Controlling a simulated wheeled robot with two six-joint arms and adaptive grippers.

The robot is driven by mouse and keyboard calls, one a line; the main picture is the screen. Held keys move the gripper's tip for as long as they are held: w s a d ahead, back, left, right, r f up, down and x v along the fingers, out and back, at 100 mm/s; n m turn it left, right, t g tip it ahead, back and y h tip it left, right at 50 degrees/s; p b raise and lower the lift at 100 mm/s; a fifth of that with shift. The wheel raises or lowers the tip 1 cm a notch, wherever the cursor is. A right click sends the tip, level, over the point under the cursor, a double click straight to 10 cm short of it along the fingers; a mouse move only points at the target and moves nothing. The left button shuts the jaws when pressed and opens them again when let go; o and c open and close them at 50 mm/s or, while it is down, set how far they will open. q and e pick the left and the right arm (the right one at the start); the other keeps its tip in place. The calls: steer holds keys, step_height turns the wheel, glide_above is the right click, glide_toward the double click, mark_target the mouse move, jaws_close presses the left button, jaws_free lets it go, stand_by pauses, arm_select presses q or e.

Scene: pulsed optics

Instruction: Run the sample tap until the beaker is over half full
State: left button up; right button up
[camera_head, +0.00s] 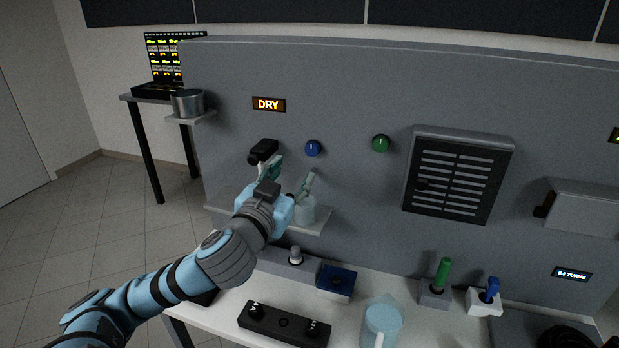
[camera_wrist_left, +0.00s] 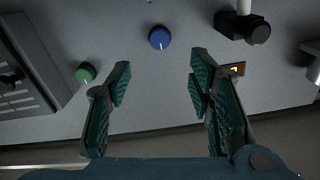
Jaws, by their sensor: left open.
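A black spout-like fitting (camera_head: 263,150), which looks like the tap, sticks out of the grey panel. It also shows in the wrist view (camera_wrist_left: 243,28), with a white stem. A blue knob (camera_head: 313,148) is right of it and a green knob (camera_head: 381,143) further right. A clear beaker (camera_head: 305,211) stands on a small shelf below, partly hidden by my gripper; its fill level cannot be told. My left gripper (camera_head: 289,177) is open and empty in front of the panel, its fingers pointing toward the blue knob (camera_wrist_left: 160,38). My right gripper is out of view.
A lit display (camera_head: 268,104) reads DRY. A metal pot (camera_head: 187,103) sits on a side shelf. A pitcher (camera_head: 383,325), a black two-knob box (camera_head: 283,324), and green (camera_head: 442,272) and blue (camera_head: 491,288) handled items stand on the white table. A vented box (camera_head: 459,174) juts from the panel.

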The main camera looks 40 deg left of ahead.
mark_target(312, 150)
arm_select(q)
steer(key=p+x, duration=0.1)
steer(key=x, duration=1)
steer(key=shift+w+p, duration=0.25)
steer(key=shift+p, duration=0.05)
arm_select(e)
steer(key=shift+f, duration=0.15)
arm_select(q)
jaws_close()
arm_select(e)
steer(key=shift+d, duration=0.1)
